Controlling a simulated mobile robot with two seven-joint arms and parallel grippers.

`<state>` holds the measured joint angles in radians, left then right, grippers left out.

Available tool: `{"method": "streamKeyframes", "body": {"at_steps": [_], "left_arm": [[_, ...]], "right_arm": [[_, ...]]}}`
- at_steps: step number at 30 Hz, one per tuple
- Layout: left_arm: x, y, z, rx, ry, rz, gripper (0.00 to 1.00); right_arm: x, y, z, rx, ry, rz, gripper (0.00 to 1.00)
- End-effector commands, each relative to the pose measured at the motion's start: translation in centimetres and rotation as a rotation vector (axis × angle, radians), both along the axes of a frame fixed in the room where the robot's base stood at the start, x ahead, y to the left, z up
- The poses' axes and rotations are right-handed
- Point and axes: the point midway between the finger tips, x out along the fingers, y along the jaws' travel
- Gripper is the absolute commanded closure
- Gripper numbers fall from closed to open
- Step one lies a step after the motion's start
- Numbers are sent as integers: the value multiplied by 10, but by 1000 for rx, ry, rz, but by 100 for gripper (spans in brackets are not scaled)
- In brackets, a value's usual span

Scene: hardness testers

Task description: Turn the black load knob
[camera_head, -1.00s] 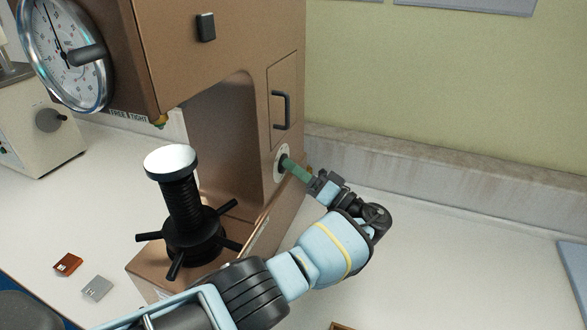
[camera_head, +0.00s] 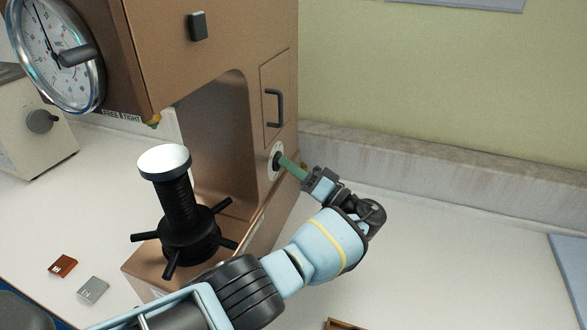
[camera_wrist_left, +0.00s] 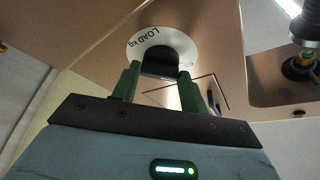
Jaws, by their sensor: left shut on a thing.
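The black load knob (camera_wrist_left: 160,68) sits in front of a white dial plate marked "LOAD kg" (camera_wrist_left: 150,40) on the side of the copper-brown hardness tester (camera_head: 200,60). My left gripper (camera_wrist_left: 160,82) has its green fingers on either side of the knob and is shut on it. In the head view, my left gripper (camera_head: 284,163) reaches the white plate on the tester's right side from the front right. Its fingers hide most of the knob there. The knob's pointer reading is hidden. My right gripper is not in view.
A black spindle with spoked handwheel and white top (camera_head: 165,160) stands at the tester's front. A round gauge (camera_head: 55,55) is at upper left. A brown block (camera_head: 63,265) and a grey block (camera_head: 93,290) lie on the bench. The bench right of my arm is mostly clear.

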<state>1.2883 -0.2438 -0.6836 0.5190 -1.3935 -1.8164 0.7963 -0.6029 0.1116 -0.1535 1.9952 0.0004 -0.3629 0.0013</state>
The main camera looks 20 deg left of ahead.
Motion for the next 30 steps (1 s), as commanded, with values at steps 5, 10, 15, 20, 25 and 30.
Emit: {"method": "streamKeyframes", "body": {"at_steps": [5,10,15,20,25,30], "left_arm": [[-1,0,4,3,80,-1,79],[-2,0,7,7,207,-1,79],[-2,0,9,12,354,0,79],[-3,0,10,16,484,-1,79],[-3,0,9,20,600,1,79],[-3,0,9,23,685,1,79]], "right_arm": [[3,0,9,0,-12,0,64],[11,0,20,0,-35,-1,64],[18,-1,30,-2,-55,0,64],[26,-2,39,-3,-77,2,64],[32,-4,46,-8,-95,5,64],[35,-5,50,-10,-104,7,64]]}}
